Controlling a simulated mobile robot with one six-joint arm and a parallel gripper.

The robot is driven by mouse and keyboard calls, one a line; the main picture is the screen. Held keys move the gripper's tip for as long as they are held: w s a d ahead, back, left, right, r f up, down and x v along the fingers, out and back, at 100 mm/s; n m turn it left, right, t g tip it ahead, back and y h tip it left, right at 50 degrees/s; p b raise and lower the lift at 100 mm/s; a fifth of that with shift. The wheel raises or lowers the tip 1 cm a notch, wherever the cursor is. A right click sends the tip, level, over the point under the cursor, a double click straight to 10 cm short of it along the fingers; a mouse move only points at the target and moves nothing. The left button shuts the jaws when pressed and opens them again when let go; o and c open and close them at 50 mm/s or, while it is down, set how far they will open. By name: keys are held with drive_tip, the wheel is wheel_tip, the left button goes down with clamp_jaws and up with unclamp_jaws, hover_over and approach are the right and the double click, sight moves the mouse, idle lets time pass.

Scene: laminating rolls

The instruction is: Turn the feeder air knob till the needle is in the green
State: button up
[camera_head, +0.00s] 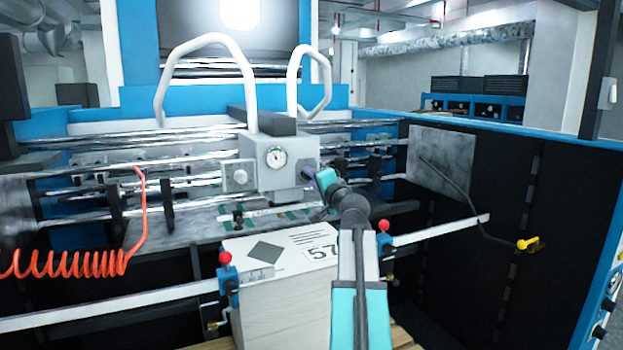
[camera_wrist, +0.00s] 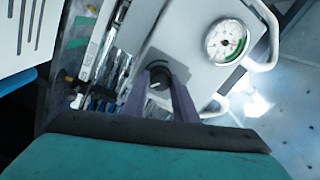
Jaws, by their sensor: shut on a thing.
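The grey feeder head box (camera_head: 265,190) carries a round white gauge (camera_head: 276,157) on its front. The gauge also shows in the wrist view (camera_wrist: 226,40), with a green arc along its lower right rim; the needle is too small to read with certainty. The dark air knob (camera_wrist: 158,77) sits on the box face beside the gauge. My gripper (camera_head: 311,173) is at the right side of the box and hides the knob in the head view. In the wrist view, my gripper's two purple fingers (camera_wrist: 160,84) are shut on the knob, one on each side.
A paper stack (camera_head: 285,285) marked 57 stands below, between two blue clamps with red balls (camera_head: 225,258). White curved handles (camera_head: 185,65) rise above the box. Metal rods run across behind. An orange coiled hose (camera_head: 70,263) hangs at left. A yellow-ended lever (camera_head: 528,244) is at right.

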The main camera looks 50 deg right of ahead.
drive_tip(key=shift+m, duration=0.3)
drive_tip(key=o, duration=1.1)
drive_tip(key=shift+c, duration=0.2)
drive_tip(key=shift+s+a, duration=0.1)
drive_tip(key=b+v, duration=0.3)
drive_tip(key=v, duration=1)
drive_tip(key=shift+s+b, duration=0.3)
drive_tip(key=shift+s+a+f, duration=0.1)
drive_tip(key=shift+a, duration=0.05)
